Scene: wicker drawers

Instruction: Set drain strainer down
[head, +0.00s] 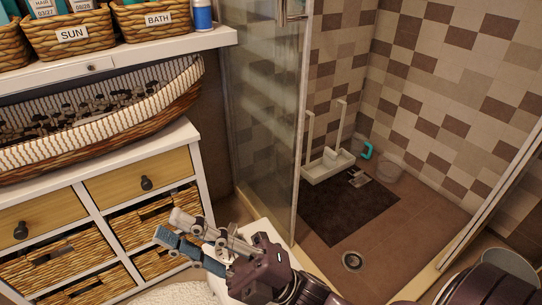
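A round metal drain piece (352,261) with a dark centre lies in the brown shower floor. I cannot tell whether it is the strainer or the fixed drain. My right gripper (171,227) reaches in from the bottom, in front of the wicker drawers and left of the shower's glass panel. Its two fingers are apart, and I see nothing held between them. It is well to the left of the drain piece and apart from it. My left gripper is not in view.
A glass panel (262,110) stands between the drawer unit (125,178) and the shower. A dark mat (345,210), a white tray-like stand (328,168) and a clear bucket (389,167) occupy the shower floor. Bare floor surrounds the drain piece.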

